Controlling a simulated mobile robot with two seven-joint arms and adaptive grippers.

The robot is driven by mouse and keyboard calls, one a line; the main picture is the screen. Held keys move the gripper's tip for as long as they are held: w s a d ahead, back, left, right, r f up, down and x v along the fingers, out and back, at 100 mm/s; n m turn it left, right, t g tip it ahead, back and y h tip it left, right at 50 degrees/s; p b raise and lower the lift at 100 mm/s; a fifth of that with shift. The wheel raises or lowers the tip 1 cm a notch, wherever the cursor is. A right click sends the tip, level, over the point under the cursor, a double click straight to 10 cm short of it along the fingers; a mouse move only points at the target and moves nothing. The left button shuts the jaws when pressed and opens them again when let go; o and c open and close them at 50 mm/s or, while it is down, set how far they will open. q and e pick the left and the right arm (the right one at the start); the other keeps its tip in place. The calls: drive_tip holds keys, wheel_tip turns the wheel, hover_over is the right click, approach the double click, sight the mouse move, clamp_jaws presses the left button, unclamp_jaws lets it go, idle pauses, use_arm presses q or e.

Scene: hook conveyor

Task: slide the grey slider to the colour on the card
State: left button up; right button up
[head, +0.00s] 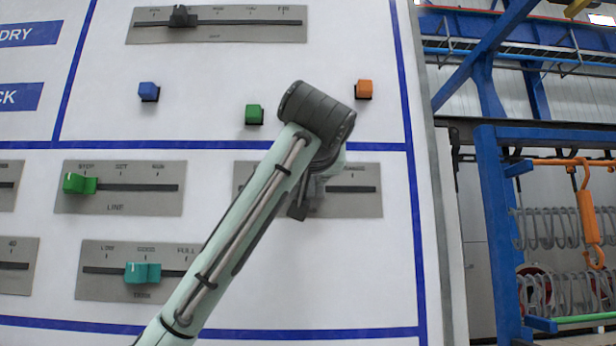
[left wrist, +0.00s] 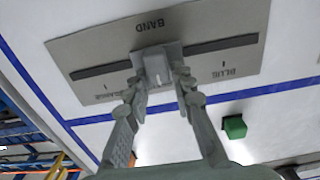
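The grey slider (left wrist: 156,66) shows in the left wrist view near the middle of a slot in a grey plate (left wrist: 85,50) marked BAND. That view is upside down: BLUE stands by the right part of the slot, and a partly covered label by the left. My left gripper (left wrist: 160,80) has a finger on each side of the slider's knob, with hardly any gap. In the head view my left arm hides the slider and the middle of its plate (head: 355,203). I see no card. My right gripper is not in view.
Blue (head: 149,91), green (head: 254,114) and orange (head: 364,89) blocks stick out of the white panel above the plate. Other sliders are black (head: 182,16), green (head: 78,184) and teal (head: 142,272). A blue frame with orange hooks (head: 588,215) stands right of the panel.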

use_arm(q)
drive_tip(key=shift+o, duration=1.4)
drive_tip(key=s, duration=1.2)
